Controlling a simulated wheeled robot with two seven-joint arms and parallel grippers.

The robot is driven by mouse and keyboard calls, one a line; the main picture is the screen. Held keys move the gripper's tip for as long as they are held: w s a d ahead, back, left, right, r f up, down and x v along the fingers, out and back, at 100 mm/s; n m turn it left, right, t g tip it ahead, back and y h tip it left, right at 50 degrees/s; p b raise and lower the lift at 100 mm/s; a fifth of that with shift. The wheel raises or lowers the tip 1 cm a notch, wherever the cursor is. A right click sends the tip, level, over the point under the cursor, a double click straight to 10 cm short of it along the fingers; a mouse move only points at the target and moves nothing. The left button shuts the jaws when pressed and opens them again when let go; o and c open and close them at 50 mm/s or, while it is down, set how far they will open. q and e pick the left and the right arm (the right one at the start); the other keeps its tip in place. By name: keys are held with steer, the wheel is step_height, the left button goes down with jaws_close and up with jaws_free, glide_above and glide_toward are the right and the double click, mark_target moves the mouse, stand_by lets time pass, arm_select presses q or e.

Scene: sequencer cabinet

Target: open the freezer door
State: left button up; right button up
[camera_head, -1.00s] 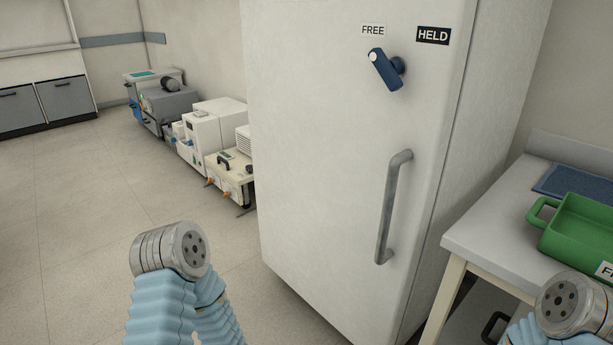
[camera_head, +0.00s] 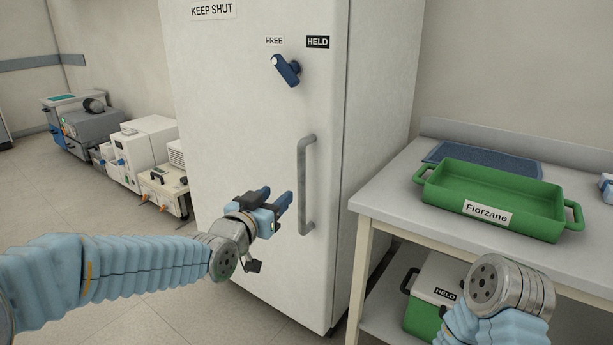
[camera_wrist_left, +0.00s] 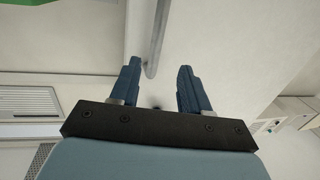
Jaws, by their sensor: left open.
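The white freezer door (camera_head: 230,110) is shut. Its grey vertical bar handle (camera_head: 306,185) is on the door's right side, and it also shows in the left wrist view (camera_wrist_left: 158,40). Above the handle is a blue latch lever (camera_head: 286,70), under the labels FREE (camera_head: 274,41) and HELD (camera_head: 317,42); its upper end points toward FREE. My left gripper (camera_head: 287,205) is open and empty, just left of the handle's lower part. In the wrist view the handle's end lies ahead between the fingers, not clasped. My right arm shows at the lower right, its gripper out of view.
Right of the freezer stands a table (camera_head: 390,205) with a green tray (camera_head: 500,190) labelled Fiorzane and a blue mat (camera_head: 480,158). A green and white box (camera_head: 430,290) sits below. Lab machines (camera_head: 140,150) stand on the floor at left.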

mark_target(299, 167)
arm_select(q)
steer(key=p+x, duration=0.1)
steer(key=x, duration=0.3)
steer(key=r+p+x, duration=0.1)
steer(key=x, duration=0.3)
steer(key=r+x, duration=0.1)
steer(key=x, duration=0.4)
steer(key=shift+w+d+r+p, duration=0.1)
steer(key=shift+d+r+p, duration=0.2)
steer(key=shift+p, duration=0.1)
jaws_close()
